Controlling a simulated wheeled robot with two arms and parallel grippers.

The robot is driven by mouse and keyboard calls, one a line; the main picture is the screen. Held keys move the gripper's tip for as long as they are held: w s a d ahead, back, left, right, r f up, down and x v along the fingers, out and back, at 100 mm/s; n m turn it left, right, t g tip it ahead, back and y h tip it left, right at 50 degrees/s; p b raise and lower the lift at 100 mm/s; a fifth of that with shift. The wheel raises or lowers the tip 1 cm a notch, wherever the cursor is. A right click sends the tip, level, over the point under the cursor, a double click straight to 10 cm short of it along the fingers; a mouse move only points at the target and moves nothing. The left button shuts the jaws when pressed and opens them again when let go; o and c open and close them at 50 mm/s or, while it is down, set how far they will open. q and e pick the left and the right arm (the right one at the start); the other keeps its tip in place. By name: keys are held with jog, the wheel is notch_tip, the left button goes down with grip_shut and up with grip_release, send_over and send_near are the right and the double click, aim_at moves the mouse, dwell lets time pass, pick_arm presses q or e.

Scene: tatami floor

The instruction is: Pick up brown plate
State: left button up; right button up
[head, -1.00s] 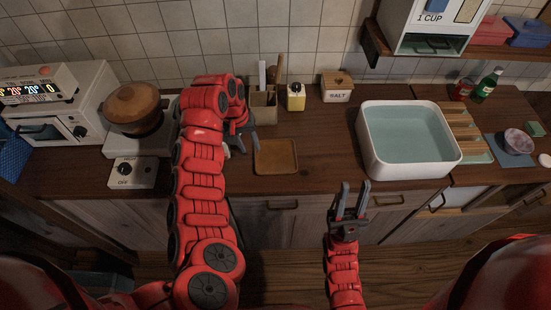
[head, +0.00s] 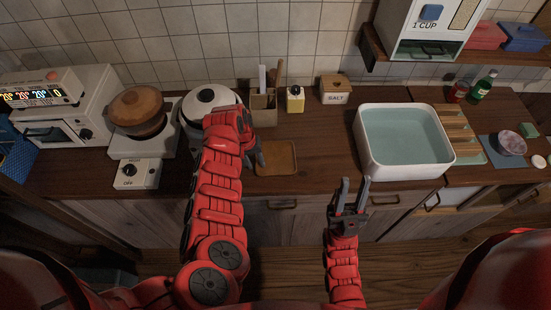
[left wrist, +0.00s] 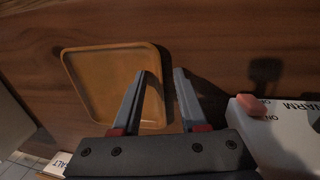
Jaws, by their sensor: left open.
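The brown plate (head: 276,158) is a flat square tray lying on the wooden counter, in the middle of the head view. It also shows in the left wrist view (left wrist: 98,85), where one finger overlaps its right edge. My left gripper (head: 257,157) is at the plate's left side in the head view. In the left wrist view my left gripper (left wrist: 158,72) is open and empty, one finger over the plate and the other over bare counter. My right gripper (head: 352,183) is open and empty in front of the counter, below the white basin.
A white rice cooker (head: 207,98) stands behind my left arm. A utensil holder (head: 263,108), a yellow bottle (head: 295,99) and a salt box (head: 335,89) stand behind the plate. A white water basin (head: 404,140) is to the right. The counter between plate and basin is clear.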

pick_arm(q)
grip_shut()
jog(key=shift+s, duration=0.2)
dwell(1.1)
